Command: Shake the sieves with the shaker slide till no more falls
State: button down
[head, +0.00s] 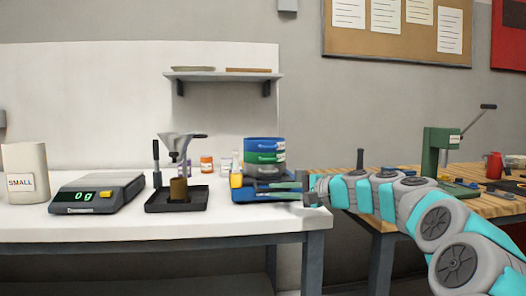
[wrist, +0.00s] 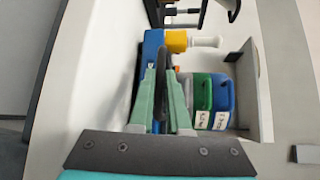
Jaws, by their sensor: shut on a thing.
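The sieve stack stands on the blue shaker slide (head: 240,195) at the right end of the white bench. Its blue top sieve (head: 264,144) and green sieve (head: 262,157) sit above a grey part (head: 265,170). The wrist view also shows the green sieve (wrist: 201,92) and blue sieve (wrist: 222,94), with white labels. My gripper (head: 278,188) reaches in from the right, low beside the stack. In the wrist view, its green fingers (wrist: 164,75) are shut on a dark upright handle, apparently the shaker's. The sieves' contents are hidden.
A yellow part (head: 236,180) is at the shaker's left. A funnel stand (head: 180,145) over a brown cup in a black tray, a scale (head: 97,193) reading 0 g and a bin marked SMALL (head: 25,170) stand further left. A wooden bench (head: 390,200) is at right.

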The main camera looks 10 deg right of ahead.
jog(key=shift+s+f, duration=0.1)
jog(key=shift+s, duration=0.7)
jog(key=shift+w+p, duration=0.3)
jog(key=shift+w, duration=0.55)
jog(key=shift+w+p, duration=0.6)
jog(key=shift+w, duration=0.85)
